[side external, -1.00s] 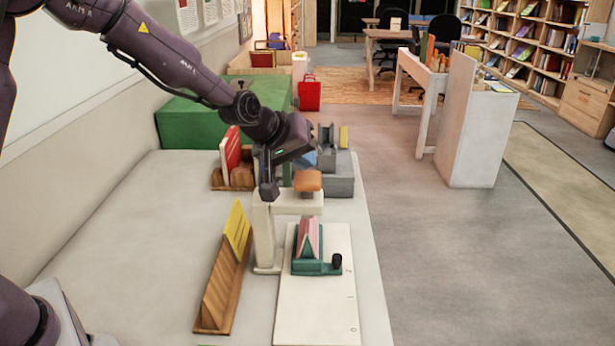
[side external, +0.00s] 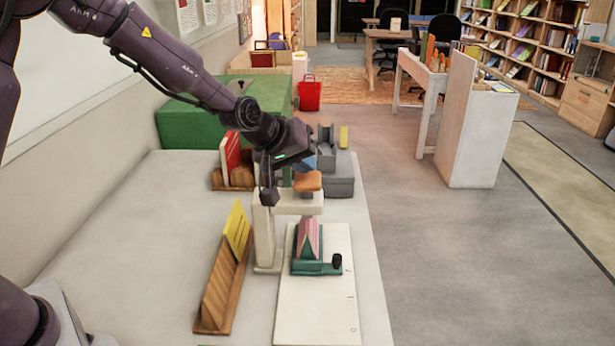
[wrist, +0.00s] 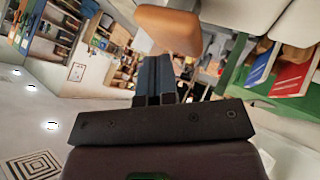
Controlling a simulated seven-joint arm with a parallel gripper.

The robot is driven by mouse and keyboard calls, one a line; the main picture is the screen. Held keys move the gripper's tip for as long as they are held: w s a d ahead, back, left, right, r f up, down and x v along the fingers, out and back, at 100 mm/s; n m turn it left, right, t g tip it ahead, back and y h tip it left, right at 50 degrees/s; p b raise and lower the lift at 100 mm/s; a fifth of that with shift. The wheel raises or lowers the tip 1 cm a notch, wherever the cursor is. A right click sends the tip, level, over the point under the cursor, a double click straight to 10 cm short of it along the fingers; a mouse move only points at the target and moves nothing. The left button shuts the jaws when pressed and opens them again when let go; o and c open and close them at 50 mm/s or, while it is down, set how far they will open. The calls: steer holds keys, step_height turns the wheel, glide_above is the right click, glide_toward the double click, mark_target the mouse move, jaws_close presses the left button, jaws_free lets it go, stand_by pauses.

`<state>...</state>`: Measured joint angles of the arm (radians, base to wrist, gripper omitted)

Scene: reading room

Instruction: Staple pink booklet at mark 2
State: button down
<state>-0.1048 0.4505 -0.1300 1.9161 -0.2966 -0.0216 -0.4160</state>
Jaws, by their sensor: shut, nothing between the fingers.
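The pink booklet (side external: 308,238) sits tented over a green saddle carriage (side external: 318,268) with a black knob (side external: 337,260). The carriage is on a long white board (side external: 315,315) with marks along its right edge; the knob is beside the farther marks. A cream stapler (side external: 265,232) arches over the board behind the booklet, with an orange press pad (side external: 308,181) on top. My gripper (side external: 270,196) is shut and empty, just left of the pad, by the arch top. In the wrist view, the closed fingers (wrist: 155,78) point past the orange pad (wrist: 170,28).
A wooden rack (side external: 220,295) with a yellow booklet (side external: 237,228) stands left of the board. A red book (side external: 230,153) in a holder, a green block (side external: 190,118) and a grey device (side external: 340,178) stand behind. The table's left front is clear.

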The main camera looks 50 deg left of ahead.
mark_target(304, 177)
steer(key=shift+f, duration=1.3)
stand_by(1.0)
steer(key=shift+r, duration=1.7)
steer(key=shift+r, duration=2.55)
steer(key=shift+f, duration=0.1)
